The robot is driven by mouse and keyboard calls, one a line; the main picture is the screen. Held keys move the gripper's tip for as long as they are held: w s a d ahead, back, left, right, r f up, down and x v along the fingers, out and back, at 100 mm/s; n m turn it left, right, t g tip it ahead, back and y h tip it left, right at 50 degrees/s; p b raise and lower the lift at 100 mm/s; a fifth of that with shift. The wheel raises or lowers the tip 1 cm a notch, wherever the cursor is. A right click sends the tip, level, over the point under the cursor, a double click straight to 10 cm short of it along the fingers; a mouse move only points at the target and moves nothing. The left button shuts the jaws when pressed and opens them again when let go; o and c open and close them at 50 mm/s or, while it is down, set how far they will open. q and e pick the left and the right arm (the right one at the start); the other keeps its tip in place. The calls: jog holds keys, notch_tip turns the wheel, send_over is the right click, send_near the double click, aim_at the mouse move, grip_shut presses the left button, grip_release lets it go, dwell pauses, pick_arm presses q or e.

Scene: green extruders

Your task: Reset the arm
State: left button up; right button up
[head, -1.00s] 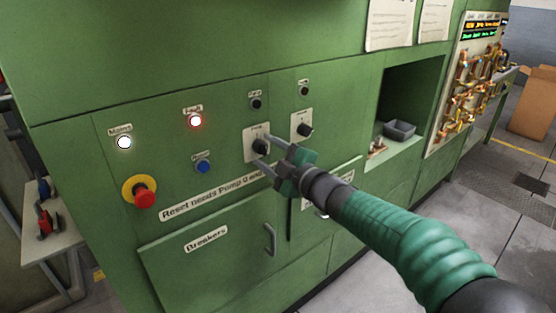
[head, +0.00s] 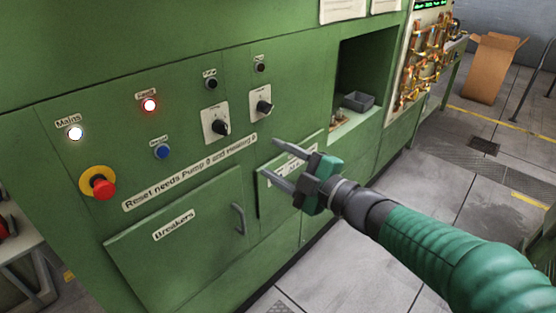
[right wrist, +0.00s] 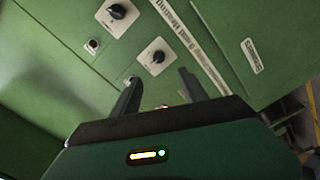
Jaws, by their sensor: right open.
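My right gripper (head: 276,161) is open and empty. It is held in front of the green machine panel (head: 190,60), to the right of and below two black rotary knobs. The left knob (head: 220,127) and the right knob (head: 263,106) sit on white plates, and nothing grips them. In the right wrist view, my right gripper (right wrist: 158,92) has its two fingers apart, with the knobs (right wrist: 157,57) beyond them. My left gripper is not in view.
The panel carries a lit white lamp (head: 75,133), a lit red lamp (head: 150,105), a blue button (head: 162,152) and a red emergency button (head: 102,187). A breaker door (head: 190,225) is below. Floor (head: 400,280) lies open at right.

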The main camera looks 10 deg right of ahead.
jog(key=s+d+f+m+g+h, duration=0.1)
jog(key=d+f+m+g+h, duration=0.1)
jog(key=d+f+m+h, duration=0.6)
jog(key=s+d+f+m+g+h, duration=0.15)
jog(key=f+m, duration=0.35)
jog(key=f, duration=0.6)
jog(key=s+f+m+g+h, duration=0.1)
jog(key=s+f+m+g, duration=0.25)
jog(key=s+f, duration=0.5)
jog(key=s+f+m+g, duration=0.3)
jog(key=s+f+g, duration=0.2)
jog(key=s, duration=0.6)
notch_tip(320, 180, up, 13)
jog(key=w+p, duration=0.1)
jog(key=p, duration=1.3)
jog(key=shift+r, duration=0.2)
jog(key=shift+w+d, duration=0.1)
